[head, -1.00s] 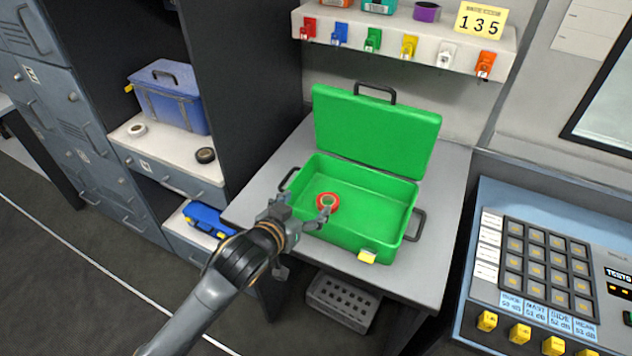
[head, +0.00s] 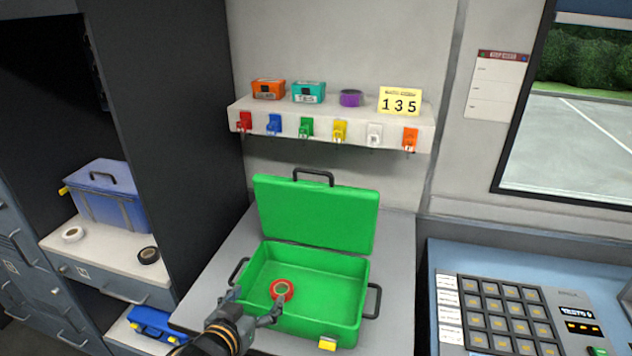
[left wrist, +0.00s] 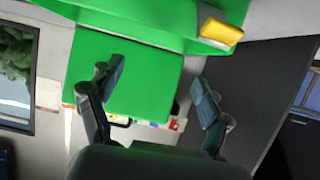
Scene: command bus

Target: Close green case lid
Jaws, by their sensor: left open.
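The green case (head: 335,290) stands on the grey table in the head view. Its lid (head: 316,215) is raised upright at the back, with a dark handle on its top edge. A red tape roll (head: 282,290) lies inside the case near its left side. My left gripper (head: 256,308) is open at the front left of the case and overlaps its front wall in the picture. In the left wrist view, the open fingers (left wrist: 155,92) frame the green lid (left wrist: 130,80), and a yellow latch (left wrist: 220,31) shows at the top. I see nothing between the fingers. My right gripper is out of view.
A shelf (head: 330,125) with colored hooks, boxes and a 135 sign is on the wall above the lid. A control console (head: 520,300) stands right of the table. Dark cabinets with a blue box (head: 108,198) are at left.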

